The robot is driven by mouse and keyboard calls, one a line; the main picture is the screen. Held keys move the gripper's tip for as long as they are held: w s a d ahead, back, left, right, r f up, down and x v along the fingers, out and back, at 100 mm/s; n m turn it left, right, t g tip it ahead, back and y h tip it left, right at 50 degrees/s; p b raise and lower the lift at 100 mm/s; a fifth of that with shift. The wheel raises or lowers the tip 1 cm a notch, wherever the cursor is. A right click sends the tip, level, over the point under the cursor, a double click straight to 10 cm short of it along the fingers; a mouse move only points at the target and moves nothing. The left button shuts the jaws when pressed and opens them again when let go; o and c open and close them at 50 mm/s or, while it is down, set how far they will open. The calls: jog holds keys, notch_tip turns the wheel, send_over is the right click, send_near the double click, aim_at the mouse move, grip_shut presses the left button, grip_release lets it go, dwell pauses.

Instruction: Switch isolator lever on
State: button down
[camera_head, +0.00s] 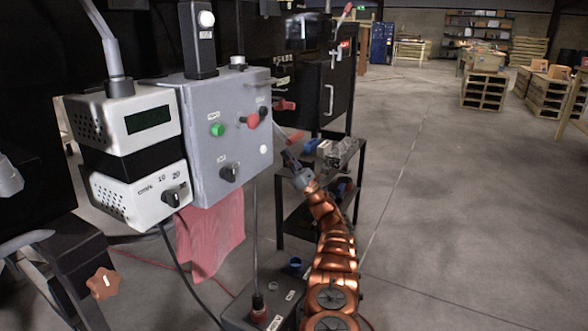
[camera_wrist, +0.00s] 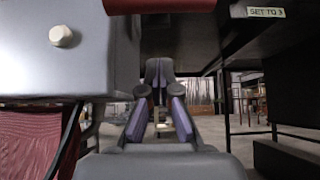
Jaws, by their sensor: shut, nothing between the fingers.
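The grey control box (camera_head: 228,150) has a green button, a red knob (camera_head: 253,121), a black rotary knob and a white button (camera_head: 263,149). A red lever-like handle (camera_head: 285,105) shows just right of the box; I cannot tell for sure that it is the isolator lever. My gripper (camera_head: 288,157) is to the right of the box and below that handle. In the wrist view my gripper (camera_wrist: 159,70) is shut and empty. A dark red bar (camera_wrist: 160,5) spans the top there, above the fingertips and apparently apart from them. The box (camera_wrist: 70,75) is on the left.
A white unit (camera_head: 130,195) with a dial and display stands left of the box. A red cloth (camera_head: 212,238) hangs below. A cluttered dark shelf (camera_head: 345,155) stands behind my gripper. A label reading "SET TO 3" (camera_wrist: 265,12) is at upper right. The floor (camera_head: 440,230) on the right is clear.

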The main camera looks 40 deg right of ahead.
jog(key=shift+s+d+r+b, duration=0.1)
jog(key=shift+s+r+b, duration=0.15)
jog(key=shift+r+b, duration=0.35)
jog(key=shift+s+d+r+b, duration=0.1)
jog(key=shift+s+r+b, duration=0.15)
jog(key=shift+r, duration=0.6)
jog(key=shift+s+d+r+b, duration=0.1)
jog(key=shift+s+r+b, duration=0.1)
jog(key=shift+r+b, duration=0.4)
jog(key=shift+s+r, duration=0.1)
jog(key=shift+r, duration=0.05)
